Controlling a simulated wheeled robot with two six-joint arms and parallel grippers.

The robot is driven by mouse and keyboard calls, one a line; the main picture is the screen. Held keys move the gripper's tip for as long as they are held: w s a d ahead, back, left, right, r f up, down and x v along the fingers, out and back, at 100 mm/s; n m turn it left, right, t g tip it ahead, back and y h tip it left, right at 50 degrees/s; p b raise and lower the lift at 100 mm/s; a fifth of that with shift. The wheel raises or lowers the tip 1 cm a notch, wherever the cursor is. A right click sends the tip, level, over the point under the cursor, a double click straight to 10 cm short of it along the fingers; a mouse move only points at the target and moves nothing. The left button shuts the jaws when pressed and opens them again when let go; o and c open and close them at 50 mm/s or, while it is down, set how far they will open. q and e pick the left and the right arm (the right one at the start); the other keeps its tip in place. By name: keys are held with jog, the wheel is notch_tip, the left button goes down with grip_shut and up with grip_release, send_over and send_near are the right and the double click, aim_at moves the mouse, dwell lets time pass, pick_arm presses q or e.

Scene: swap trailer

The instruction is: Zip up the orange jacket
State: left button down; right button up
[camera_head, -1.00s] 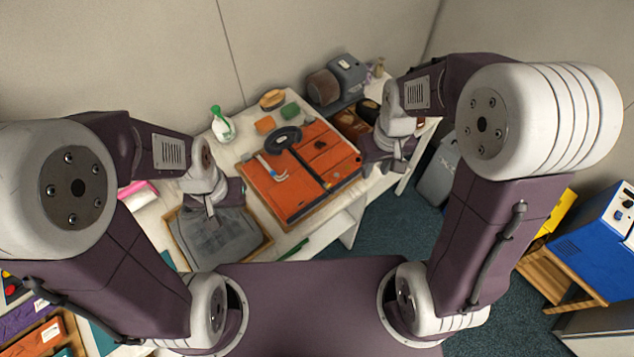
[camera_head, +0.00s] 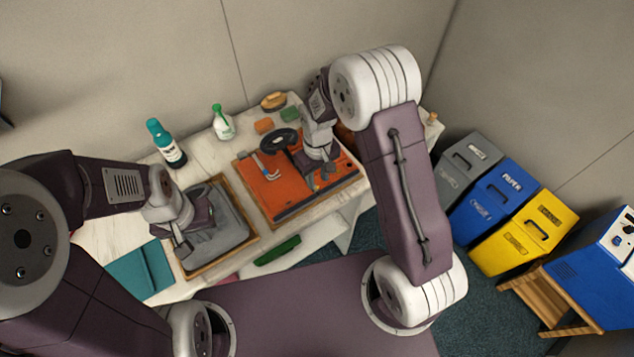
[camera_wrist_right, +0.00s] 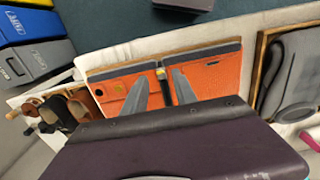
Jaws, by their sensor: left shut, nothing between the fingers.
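The orange jacket (camera_head: 262,183) lies flat on a wooden board on the table in the head view. In the right wrist view the jacket (camera_wrist_right: 211,75) shows two orange panels with a dark zipper strip (camera_wrist_right: 166,92) between them. A small yellowish piece (camera_wrist_right: 160,64) sits near the strip's end. My right gripper (camera_wrist_right: 160,84) is open over the jacket, its fingers on either side of the strip. I cannot tell if they touch the cloth. It also shows in the head view (camera_head: 322,180), hiding part of the jacket. My left gripper (camera_head: 183,252) is shut and empty over the grey garment's tray.
A grey garment (camera_head: 224,228) lies in a wooden tray left of the jacket. A black ring-shaped thing (camera_head: 279,141) lies at the jacket's back edge. A teal cloth (camera_head: 140,270) lies front left. Coloured bins (camera_head: 525,232) stand right.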

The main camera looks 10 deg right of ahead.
aim_at(317, 187)
jog(key=f, duration=0.4)
jog(key=shift+w+a, duration=0.1)
jog(key=shift+w, duration=0.1)
jog(key=shift+s, duration=0.1)
grip_shut()
dwell(1.1)
